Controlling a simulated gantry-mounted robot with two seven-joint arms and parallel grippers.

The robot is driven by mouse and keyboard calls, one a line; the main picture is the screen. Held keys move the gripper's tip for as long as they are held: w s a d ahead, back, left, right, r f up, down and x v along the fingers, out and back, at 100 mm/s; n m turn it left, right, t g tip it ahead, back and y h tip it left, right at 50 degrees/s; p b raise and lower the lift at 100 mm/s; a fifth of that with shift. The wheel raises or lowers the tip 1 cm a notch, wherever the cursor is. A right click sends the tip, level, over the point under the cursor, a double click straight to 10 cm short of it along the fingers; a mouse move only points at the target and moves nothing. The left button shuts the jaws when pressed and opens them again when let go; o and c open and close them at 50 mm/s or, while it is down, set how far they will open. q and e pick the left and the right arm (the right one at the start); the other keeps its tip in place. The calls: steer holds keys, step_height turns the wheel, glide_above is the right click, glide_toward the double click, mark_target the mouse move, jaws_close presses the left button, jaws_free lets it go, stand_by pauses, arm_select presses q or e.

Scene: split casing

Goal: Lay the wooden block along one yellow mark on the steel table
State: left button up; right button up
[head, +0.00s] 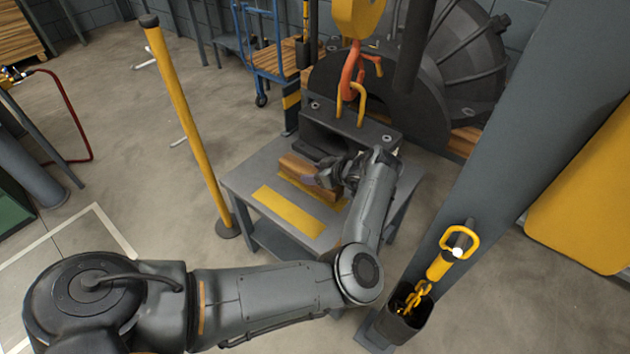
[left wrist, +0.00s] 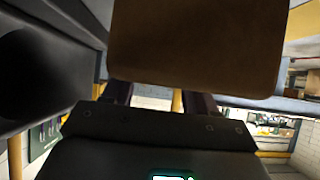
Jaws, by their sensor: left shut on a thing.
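The steel table (head: 240,182) stands in the middle of the head view. One yellow mark (head: 288,211) lies bare near its front left edge. The wooden block (head: 299,166) is farther back, over or on a second yellow mark (head: 330,199) that it and my gripper partly cover. My left gripper (head: 328,178) is shut on the block at its right part. In the left wrist view the block (left wrist: 195,45) fills the upper middle, held beyond the gripper body. I cannot tell whether the block touches the table. My right gripper is not in view.
A dark casing (head: 370,130) with an orange hook (head: 353,75) above it stands behind the table. A yellow post (head: 185,120) rises at the table's left. A large grey beam (head: 510,160) and a yellow chain (head: 416,298) in a dark holder are at the right.

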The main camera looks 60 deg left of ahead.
arm_select(q)
step_height(320, 180, down, 2)
steer(key=shift+f+b, duration=0.1)
steer(key=shift+b, duration=0.35)
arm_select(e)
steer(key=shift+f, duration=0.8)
arm_select(q)
steer(key=o, duration=1.4)
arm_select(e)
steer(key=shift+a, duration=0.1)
